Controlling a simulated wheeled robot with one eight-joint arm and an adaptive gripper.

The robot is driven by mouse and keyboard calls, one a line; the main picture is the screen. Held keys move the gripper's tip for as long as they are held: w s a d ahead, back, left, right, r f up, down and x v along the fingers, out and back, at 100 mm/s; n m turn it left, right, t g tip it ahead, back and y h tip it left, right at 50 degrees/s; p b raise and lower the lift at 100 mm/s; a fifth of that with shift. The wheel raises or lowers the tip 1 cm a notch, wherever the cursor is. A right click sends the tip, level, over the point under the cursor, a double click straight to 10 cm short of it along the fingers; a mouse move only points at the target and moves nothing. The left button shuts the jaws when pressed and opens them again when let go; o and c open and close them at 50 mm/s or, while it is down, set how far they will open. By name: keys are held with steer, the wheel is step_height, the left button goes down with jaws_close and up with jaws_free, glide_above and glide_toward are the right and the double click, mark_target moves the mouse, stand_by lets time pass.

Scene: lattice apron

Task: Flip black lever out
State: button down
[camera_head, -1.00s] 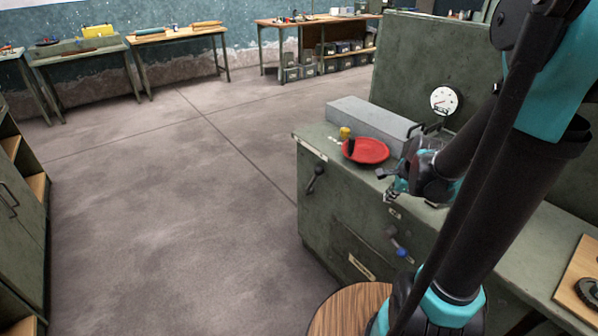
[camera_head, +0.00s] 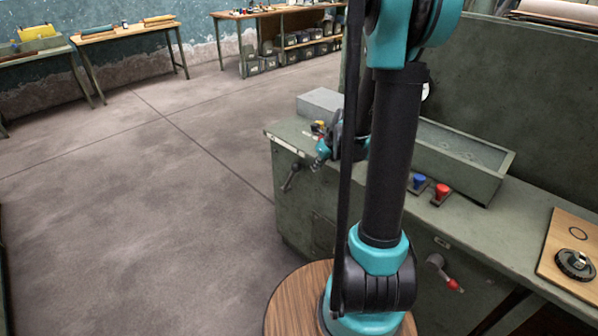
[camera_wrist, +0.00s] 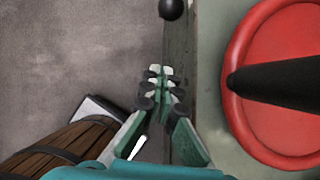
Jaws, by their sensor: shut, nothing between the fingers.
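The black lever (camera_head: 292,178) is on the front face of the green cabinet (camera_head: 300,215), near its left end, and hangs at a slant. My gripper (camera_head: 317,163) is above and right of it, at the cabinet's front top edge, apart from the lever. In the wrist view my gripper (camera_wrist: 160,76) is shut and empty over that edge. A black ball (camera_wrist: 172,8), probably the lever's knob, is ahead of the fingertips at the top of the picture.
A red dish (camera_wrist: 240,65) lies on the cabinet top right of my fingers, with a black tapered thing (camera_wrist: 280,82) over it. A grey block (camera_head: 318,102), blue knob (camera_head: 419,181), red knob (camera_head: 441,189) and red-handled lever (camera_head: 447,274) are around. The floor at left is clear.

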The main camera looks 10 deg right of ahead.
steer(key=w+a+f, duration=0.4)
steer(key=w+f, duration=0.3)
steer(key=f, duration=0.1)
steer(key=shift+w, duration=0.25)
stand_by(0.5)
steer(key=shift+d+r, duration=0.1)
